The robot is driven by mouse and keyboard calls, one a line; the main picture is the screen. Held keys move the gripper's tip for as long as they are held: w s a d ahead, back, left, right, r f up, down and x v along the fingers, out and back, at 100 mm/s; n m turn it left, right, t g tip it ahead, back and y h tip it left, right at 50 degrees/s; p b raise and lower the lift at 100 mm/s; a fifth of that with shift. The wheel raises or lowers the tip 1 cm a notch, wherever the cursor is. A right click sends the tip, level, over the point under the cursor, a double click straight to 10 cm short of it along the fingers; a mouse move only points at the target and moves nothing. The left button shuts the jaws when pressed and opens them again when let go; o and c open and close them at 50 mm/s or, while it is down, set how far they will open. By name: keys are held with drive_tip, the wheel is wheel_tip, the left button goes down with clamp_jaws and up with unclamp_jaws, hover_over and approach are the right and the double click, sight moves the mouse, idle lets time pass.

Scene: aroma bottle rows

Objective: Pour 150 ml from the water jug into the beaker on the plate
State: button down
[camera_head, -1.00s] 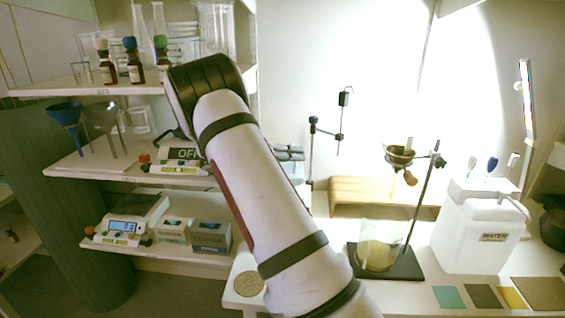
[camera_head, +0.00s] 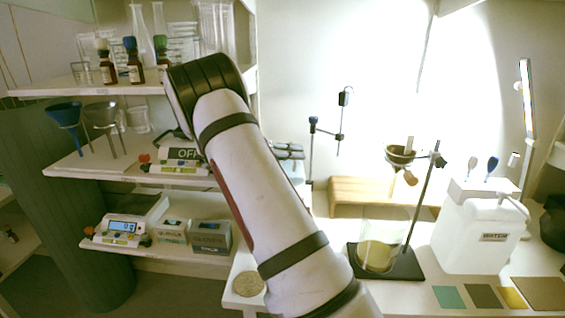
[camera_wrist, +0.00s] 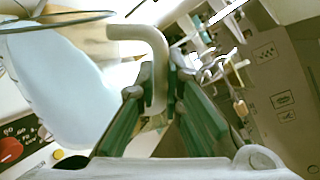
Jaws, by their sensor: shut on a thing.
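In the wrist view, my gripper (camera_wrist: 155,105) is shut on the bent, pale handle (camera_wrist: 150,40) of a clear jug. The jug's pale bluish body (camera_wrist: 62,95) fills the left side and looks tilted; its contents are hard to make out. In the head view, my arm hides the gripper and jug. A device with an OFF display (camera_head: 182,155) and red knob sits on the middle shelf; my arm covers its right part, and I cannot see a beaker on it. A glass beaker (camera_head: 392,232) stands on a black stand base (camera_head: 405,262) at the right.
Blue and clear funnels (camera_head: 64,115) stand on the middle shelf, with brown bottles (camera_head: 135,70) above. A scale (camera_head: 122,230) and boxes sit on the lower shelf. A wooden riser (camera_head: 365,192) is at the back.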

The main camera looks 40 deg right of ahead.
drive_tip(key=shift+w+d+r+n, duration=0.25)
drive_tip(key=shift+w+r+n, duration=0.2)
drive_tip(key=shift+r+n, duration=0.2)
idle(4.3)
drive_tip(key=shift+s+a+f+m+p, duration=0.25)
drive_tip(key=shift+s+f+m, duration=0.2)
drive_tip(key=shift+f+m, duration=0.25)
drive_tip(key=shift+s+a+f+m+p, duration=0.15)
drive_tip(key=shift+s+a+f+m, duration=0.2)
drive_tip(key=shift+f+m, duration=0.3)
drive_tip(key=shift+d+f, duration=0.1)
drive_tip(key=shift+s+f, duration=0.1)
drive_tip(key=s+a+f+m+h+p, duration=0.1)
drive_tip(key=s+a+f+m, duration=0.1)
drive_tip(key=s+f+m, duration=0.2)
drive_tip(key=shift+s+a+f+m+t+p, duration=0.2)
drive_tip(key=shift+a+f+m+t+p, duration=0.25)
drive_tip(key=shift+f, duration=0.95)
drive_tip(key=shift+d, duration=0.1)
